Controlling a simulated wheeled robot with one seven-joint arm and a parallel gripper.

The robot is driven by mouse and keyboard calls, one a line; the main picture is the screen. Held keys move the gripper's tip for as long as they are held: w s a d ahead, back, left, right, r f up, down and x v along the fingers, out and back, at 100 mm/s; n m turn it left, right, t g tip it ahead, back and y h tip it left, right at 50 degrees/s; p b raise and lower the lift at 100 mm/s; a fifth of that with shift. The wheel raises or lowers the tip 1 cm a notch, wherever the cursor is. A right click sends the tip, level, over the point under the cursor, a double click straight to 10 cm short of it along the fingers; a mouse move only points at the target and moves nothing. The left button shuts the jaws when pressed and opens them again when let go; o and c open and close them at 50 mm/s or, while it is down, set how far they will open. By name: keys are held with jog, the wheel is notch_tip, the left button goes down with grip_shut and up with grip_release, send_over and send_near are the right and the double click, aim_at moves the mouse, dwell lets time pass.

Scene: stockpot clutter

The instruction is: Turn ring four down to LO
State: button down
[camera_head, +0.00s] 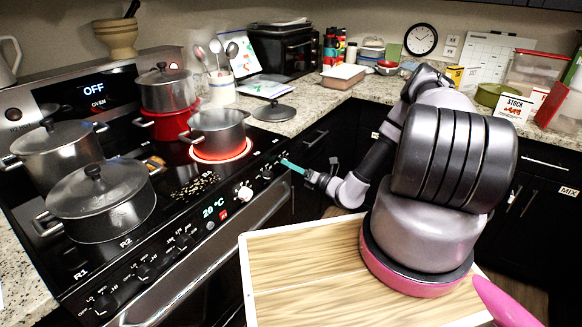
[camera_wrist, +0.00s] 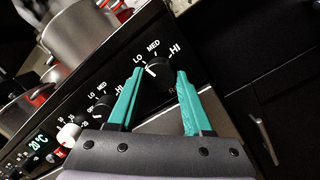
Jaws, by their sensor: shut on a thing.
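My gripper (camera_wrist: 161,73) has teal fingers on either side of a black control knob (camera_wrist: 158,68) and is shut on it. The knob is the last one along the panel, marked LO, MED and HI around it. A pale mark shows on its left side; its exact setting is hard to read. In the head view my gripper (camera_head: 285,163) reaches the right end of the stove's front panel, its tips partly hidden. A ring (camera_head: 222,155) glows red-orange under an open steel pot (camera_head: 217,129) on the right of the hob.
A second knob (camera_wrist: 103,107) sits close left of my fingers, with a white knob (camera_wrist: 68,135) beyond. Lidded pots (camera_head: 101,198) stand on the left of the hob. A red pot (camera_head: 168,125) stands behind. Dark drawers (camera_wrist: 285,115) lie right of the panel.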

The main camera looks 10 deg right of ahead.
jog(key=shift+n, duration=0.7)
jog(key=shift+c, duration=1.6)
grip_release()
jog(key=v, duration=1.1)
jog(key=shift+w, duration=0.1)
